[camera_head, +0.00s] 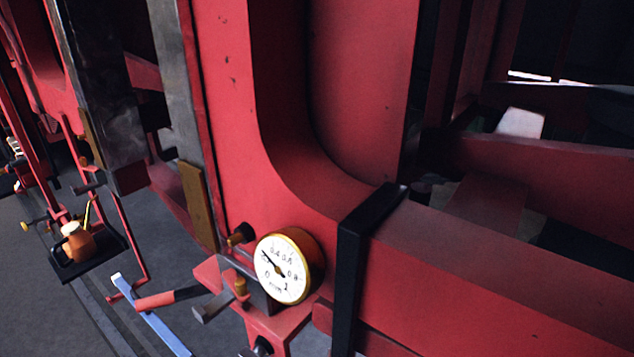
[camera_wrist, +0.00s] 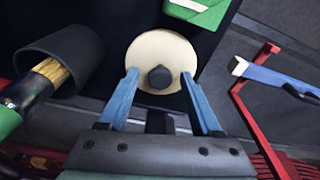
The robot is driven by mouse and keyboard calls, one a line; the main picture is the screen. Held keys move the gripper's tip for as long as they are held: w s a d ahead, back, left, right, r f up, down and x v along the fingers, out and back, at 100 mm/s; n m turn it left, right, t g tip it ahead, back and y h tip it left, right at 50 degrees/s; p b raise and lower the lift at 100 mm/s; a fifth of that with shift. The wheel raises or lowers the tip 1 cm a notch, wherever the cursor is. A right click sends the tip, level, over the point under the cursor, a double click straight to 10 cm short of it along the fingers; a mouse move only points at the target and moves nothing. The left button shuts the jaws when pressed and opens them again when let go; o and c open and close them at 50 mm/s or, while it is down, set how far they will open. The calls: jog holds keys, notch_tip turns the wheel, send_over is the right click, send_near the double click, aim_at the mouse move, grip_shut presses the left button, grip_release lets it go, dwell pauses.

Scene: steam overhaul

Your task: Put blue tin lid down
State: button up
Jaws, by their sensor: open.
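In the wrist view, a round cream lid (camera_wrist: 143,52) with a dark knob (camera_wrist: 159,77) in its middle lies on or just above a dark flat surface (camera_wrist: 110,18). No blue shows on it. My gripper (camera_wrist: 160,76) is open, with its two blue fingers on either side of the lid's near part. The fingertips overlap the lid's edges in the picture; I cannot tell whether they touch it. I cannot make out the lid or my gripper in the head view.
In the wrist view, a black cup-like piece (camera_wrist: 62,50) is at left, a green object (camera_wrist: 205,12) at top, and a blue bar (camera_wrist: 275,77) at right. The head view shows a black tray (camera_head: 68,271) with an orange can (camera_head: 78,242), a gauge (camera_head: 283,268) and a red frame.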

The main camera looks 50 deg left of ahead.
notch_tip(320, 180, up, 12)
jog(key=s, duration=0.1)
jog(key=shift+s+d+r, duration=0.15)
jog(key=shift+d, duration=0.15)
dwell(0.7)
